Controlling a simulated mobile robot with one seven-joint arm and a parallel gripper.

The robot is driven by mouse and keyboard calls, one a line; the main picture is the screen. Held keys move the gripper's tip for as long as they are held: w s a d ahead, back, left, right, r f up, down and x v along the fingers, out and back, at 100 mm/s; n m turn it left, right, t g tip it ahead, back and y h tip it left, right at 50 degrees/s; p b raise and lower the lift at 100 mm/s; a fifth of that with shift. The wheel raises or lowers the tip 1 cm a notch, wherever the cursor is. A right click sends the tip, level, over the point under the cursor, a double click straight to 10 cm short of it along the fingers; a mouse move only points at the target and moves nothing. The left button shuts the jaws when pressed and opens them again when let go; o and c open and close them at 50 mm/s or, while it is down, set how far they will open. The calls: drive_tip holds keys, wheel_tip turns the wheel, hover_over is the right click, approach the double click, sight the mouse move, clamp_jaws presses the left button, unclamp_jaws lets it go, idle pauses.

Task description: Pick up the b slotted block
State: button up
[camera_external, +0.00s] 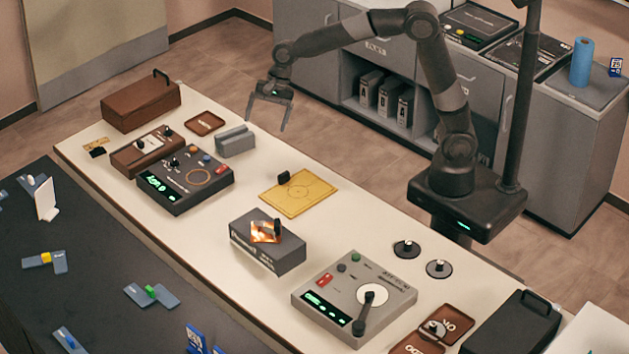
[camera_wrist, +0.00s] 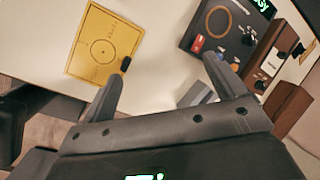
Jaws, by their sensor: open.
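A small light grey block with a slot along its top (camera_external: 235,140) sits on the white table near its far edge. It looks like the slotted block, but I cannot read a letter on it. In the wrist view the grey block (camera_wrist: 197,95) is partly hidden behind my right-hand finger. My gripper (camera_external: 267,124) is open and empty, above and to the right of the block and apart from it. In the wrist view my gripper (camera_wrist: 163,70) has its fingers spread, with bare table between them.
A yellow plate (camera_external: 298,194) with a dark knob lies right of the block. A dark control console (camera_external: 185,182), a brown tray (camera_external: 205,123) and a brown case (camera_external: 140,105) stand to the left. A dark grey box (camera_external: 268,245) is nearer the front. Bare table surrounds the block's right side.

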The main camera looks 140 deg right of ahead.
drive_tip(key=s+d+f+m, duration=0.2)
drive_tip(key=d+f+m, duration=0.15)
drive_tip(key=d, duration=0.35)
drive_tip(key=s+d+f+m, duration=0.3)
drive_tip(key=d+f, duration=0.1)
drive_tip(key=d, duration=0.3)
drive_tip(key=m, duration=0.5)
approach(234, 139)
wheel_tip(234, 139, down, 2)
drive_tip(key=s+d, duration=0.2)
drive_tip(key=shift+h, duration=0.3)
drive_tip(key=x, duration=1)
drive_tip(key=shift+a+f, duration=0.2)
drive_tip(key=shift+f, duration=0.05)
drive_tip(key=shift+c, duration=0.2)
drive_tip(key=c, duration=1.3)
drive_tip(key=shift+w+r, duration=0.1)
drive_tip(key=shift+c, duration=0.9)
drive_tip(key=shift+r, duration=0.1)
